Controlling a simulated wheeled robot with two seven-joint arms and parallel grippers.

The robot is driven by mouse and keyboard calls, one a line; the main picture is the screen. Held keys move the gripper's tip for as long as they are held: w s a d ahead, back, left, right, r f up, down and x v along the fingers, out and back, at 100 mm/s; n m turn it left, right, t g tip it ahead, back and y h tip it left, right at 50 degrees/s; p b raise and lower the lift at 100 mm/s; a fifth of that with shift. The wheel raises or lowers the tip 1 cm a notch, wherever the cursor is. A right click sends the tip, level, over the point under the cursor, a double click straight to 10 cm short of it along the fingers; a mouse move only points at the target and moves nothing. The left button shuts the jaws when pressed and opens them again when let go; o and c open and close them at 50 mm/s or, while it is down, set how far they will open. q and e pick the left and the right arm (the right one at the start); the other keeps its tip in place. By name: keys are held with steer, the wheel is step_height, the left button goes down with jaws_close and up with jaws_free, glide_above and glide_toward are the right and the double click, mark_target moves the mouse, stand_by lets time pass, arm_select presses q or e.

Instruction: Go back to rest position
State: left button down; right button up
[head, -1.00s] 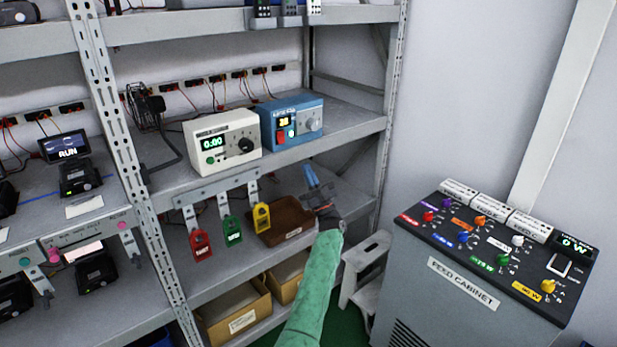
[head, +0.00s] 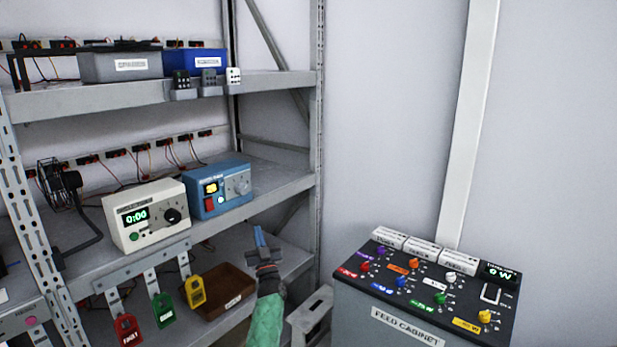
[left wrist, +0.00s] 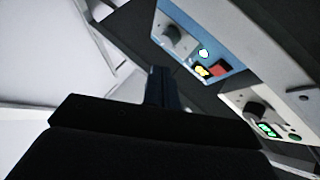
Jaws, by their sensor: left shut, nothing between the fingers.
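My left gripper (head: 259,240) shows in the head view, on a green-sleeved arm coming up from the bottom. Its blue fingers are shut and empty, pointing upward. It is in front of the shelf rack, below and right of the blue box with a dial (head: 220,188). In the left wrist view the dark fingers (left wrist: 158,85) are together, and the blue box (left wrist: 200,45) shows beyond them at the upper right. My right gripper is in neither view.
A white timer box (head: 147,214) stands beside the blue one. Red, green and yellow tags hang below, next to a brown tray (head: 222,303). The feed cabinet (head: 408,340) stands at right, a grey step stool (head: 312,318) left of it.

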arm_select(q)
steer(key=w+d+f+m+g+h, duration=0.3)
steer(key=d+f+m+g+h, duration=0.35)
steer(key=h, duration=0.65)
steer(key=s+a+f+g+y, duration=0.1)
steer(key=s+f+g, duration=0.4)
steer(key=s+f, duration=1.1)
steer(key=s+a+f+g+y, duration=0.15)
steer(key=s+f+g, duration=0.35)
steer(key=s+f, duration=1)
steer(key=s+a+f+g, duration=0.1)
steer(key=s+f+g, duration=0.1)
steer(key=s+f, duration=0.7)
steer(key=s+a+f+g, duration=0.2)
steer(key=s+f, duration=0.7)
steer(key=s, duration=0.9)
steer(key=s+a+f+g, duration=0.2)
steer(key=s+f, duration=0.7)
steer(key=s, duration=0.5)
steer(key=shift+s+f, duration=0.15)
steer(key=shift+f, duration=0.15)
steer(key=shift+a, duration=0.1)
